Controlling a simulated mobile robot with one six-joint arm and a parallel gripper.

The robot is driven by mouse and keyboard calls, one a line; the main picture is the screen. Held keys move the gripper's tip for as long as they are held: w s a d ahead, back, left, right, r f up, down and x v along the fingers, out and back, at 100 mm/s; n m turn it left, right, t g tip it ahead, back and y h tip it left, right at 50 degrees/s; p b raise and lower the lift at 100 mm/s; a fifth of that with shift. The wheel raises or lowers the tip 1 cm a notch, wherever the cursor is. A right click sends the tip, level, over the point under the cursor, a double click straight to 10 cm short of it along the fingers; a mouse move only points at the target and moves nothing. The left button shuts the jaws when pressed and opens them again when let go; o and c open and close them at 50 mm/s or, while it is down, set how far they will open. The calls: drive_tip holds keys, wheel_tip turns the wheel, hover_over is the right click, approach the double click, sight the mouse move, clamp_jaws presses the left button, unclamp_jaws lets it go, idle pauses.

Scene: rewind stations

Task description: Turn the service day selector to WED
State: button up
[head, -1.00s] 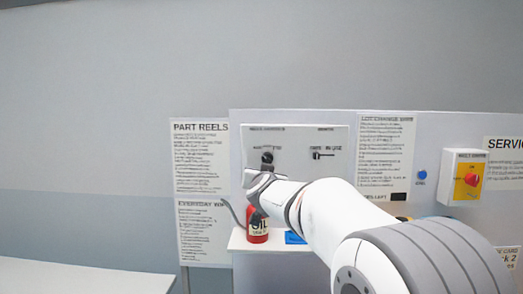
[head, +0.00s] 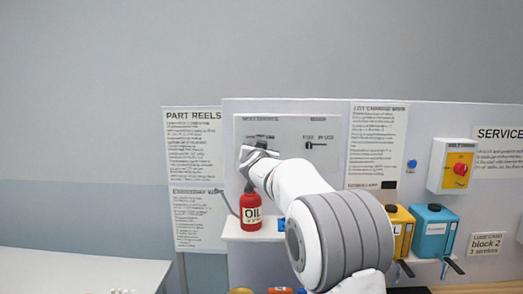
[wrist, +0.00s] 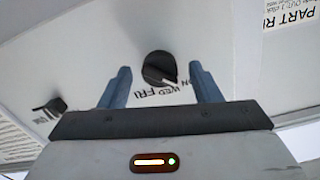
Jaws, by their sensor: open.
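The service day selector (wrist: 160,68) is a round black knob with a white pointer mark, on a pale panel (wrist: 90,50). Its printed labels, WED and FRI with part of MON, lie along its lower edge in the wrist view. The pointer mark faces the labels around WED; the exact one is hard to tell. My gripper (wrist: 162,86) is open, its two blue-grey fingers on either side of the knob, with gaps showing. In the head view my gripper (head: 258,153) covers the knob on the panel (head: 325,172).
A second black lever switch (wrist: 50,107) sits on the same panel; in the head view it is right of my gripper (head: 308,146). Yellow (head: 399,226) and blue (head: 434,230) containers stand at the lower right.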

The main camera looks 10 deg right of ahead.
drive_tip(key=shift+c, duration=0.4)
drive_tip(key=c, duration=0.9)
drive_tip(key=shift+m, duration=0.3)
drive_tip(key=shift+m+b, duration=0.8)
drive_tip(key=shift+m, duration=3.3)
